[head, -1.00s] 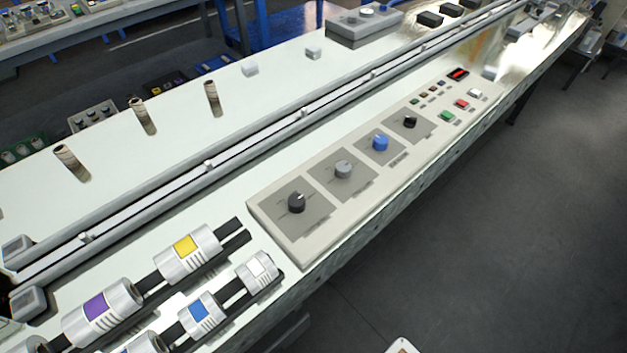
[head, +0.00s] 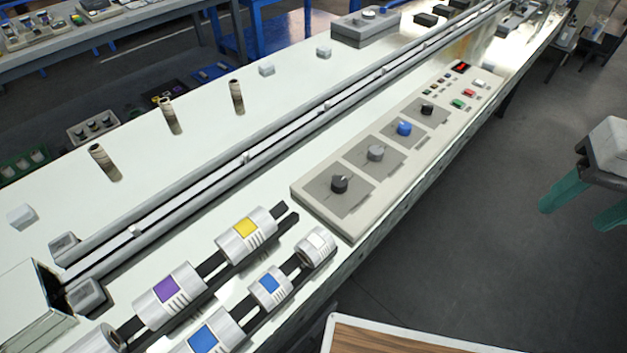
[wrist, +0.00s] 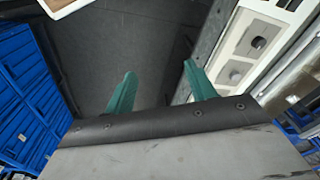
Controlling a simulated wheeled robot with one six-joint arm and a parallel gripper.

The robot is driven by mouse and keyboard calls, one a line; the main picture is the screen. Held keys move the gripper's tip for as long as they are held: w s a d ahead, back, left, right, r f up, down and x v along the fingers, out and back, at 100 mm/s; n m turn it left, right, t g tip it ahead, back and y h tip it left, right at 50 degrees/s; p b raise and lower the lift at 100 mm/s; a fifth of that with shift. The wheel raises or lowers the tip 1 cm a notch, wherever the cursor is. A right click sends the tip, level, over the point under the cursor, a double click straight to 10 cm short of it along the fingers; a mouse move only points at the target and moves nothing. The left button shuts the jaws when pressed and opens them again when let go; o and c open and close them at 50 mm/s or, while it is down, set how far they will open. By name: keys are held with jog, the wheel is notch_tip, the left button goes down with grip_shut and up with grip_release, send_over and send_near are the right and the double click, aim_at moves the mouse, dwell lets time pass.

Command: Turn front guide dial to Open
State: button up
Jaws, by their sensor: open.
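The control panel (head: 330,213) on the bench's front edge carries a row of dials: a black dial (head: 339,184) at the near end, then a grey dial (head: 375,153), a blue dial (head: 404,128) and another black dial (head: 427,109). Their labels are too small to read, so I cannot tell which is the front guide dial. My gripper (head: 573,218), with green fingers, is at the right of the head view, over the floor and well apart from the panel. In the wrist view my gripper (wrist: 158,80) is open and empty; a grey dial (wrist: 259,43) shows beyond its right finger.
Silver rollers with coloured labels (head: 245,232) lie left of the panel. A wood-topped surface (head: 400,340) is at the bottom. Floor is clear between gripper and bench.

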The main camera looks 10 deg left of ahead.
jog(key=w+a+f+m+g+y, duration=0.1)
jog(key=w+a+f+m, duration=0.15)
jog(key=w+a, duration=0.3)
jog(key=w+a+f+m+y, duration=0.1)
jog(key=w+a+f+m, duration=0.1)
jog(key=w+a+m, duration=0.4)
jog(key=m+g+y, duration=0.1)
jog(key=m+y, duration=0.1)
jog(key=m, duration=0.3)
send_near(341, 181)
jog(key=f, duration=0.1)
jog(key=x, duration=0.7)
jog(key=shift+a+f, duration=0.3)
jog(key=shift+a, duration=0.1)
jog(key=c, duration=1)
